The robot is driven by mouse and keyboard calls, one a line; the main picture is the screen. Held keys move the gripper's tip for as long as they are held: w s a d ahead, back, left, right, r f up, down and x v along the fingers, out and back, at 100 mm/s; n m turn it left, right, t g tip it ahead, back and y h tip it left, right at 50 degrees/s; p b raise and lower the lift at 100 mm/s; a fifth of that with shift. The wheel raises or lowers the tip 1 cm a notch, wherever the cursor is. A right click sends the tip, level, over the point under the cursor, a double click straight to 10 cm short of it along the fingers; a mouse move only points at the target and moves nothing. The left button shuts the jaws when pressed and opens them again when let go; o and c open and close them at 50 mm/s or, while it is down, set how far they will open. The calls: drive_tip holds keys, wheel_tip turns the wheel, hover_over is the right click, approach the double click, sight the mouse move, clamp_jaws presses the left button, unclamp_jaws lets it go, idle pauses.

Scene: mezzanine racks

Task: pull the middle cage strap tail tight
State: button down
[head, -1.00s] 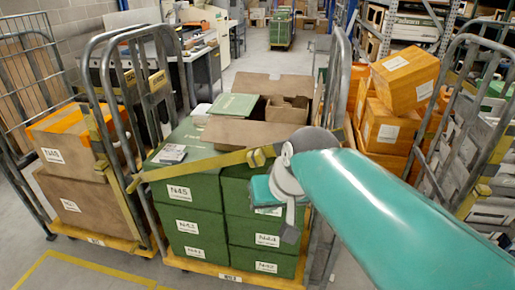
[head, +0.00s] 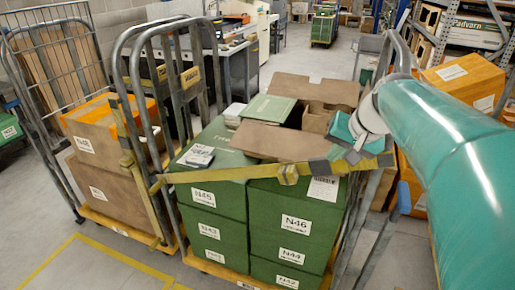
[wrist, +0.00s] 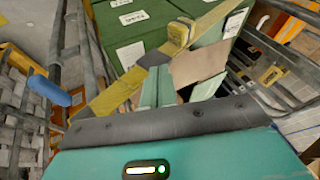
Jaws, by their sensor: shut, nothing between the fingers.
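The middle cage (head: 350,225) holds green boxes (head: 298,213). A yellow strap (head: 225,174) runs across its front, with a buckle (head: 288,175) right of centre. Strap webbing continues right of the buckle to the right post. I cannot tell the loose tail from the rest of the strap there.
Open cartons (head: 270,140) and a green folder (head: 269,108) lie on top of the load. A left cage (head: 45,150) holds brown boxes. Orange boxes (head: 463,82) stand at the right. A blue part (head: 403,197) is by the right post. Floor in front is clear.

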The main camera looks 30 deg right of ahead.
sight(281, 172)
drive_tip(key=x, duration=0.9)
drive_tip(key=shift+s+d+f, duration=0.1)
drive_tip(key=shift+d, duration=0.15)
drive_tip(key=w+a, duration=0.1)
drive_tip(key=w+a+f, duration=0.1)
drive_tip(key=shift+w+f, duration=0.3)
drive_tip(key=shift+f, duration=0.05)
drive_tip(key=shift+w+a+f, duration=0.1)
drive_tip(key=shift+w+f, duration=0.05)
drive_tip(key=shift+w, duration=0.25)
drive_tip(key=shift+a, duration=0.1)
drive_tip(key=w+a, duration=0.1)
drive_tip(key=w+a+f, duration=0.1)
drive_tip(key=w, duration=0.1)
drive_tip(key=w+a+f, duration=0.1)
drive_tip(key=w, duration=0.1)
drive_tip(key=shift+a+f, duration=0.25)
drive_tip(key=shift+a, duration=0.05)
drive_tip(key=shift+w+a+f, duration=0.2)
drive_tip(key=shift+w+a, duration=0.15)
drive_tip(key=shift+a, duration=0.1)
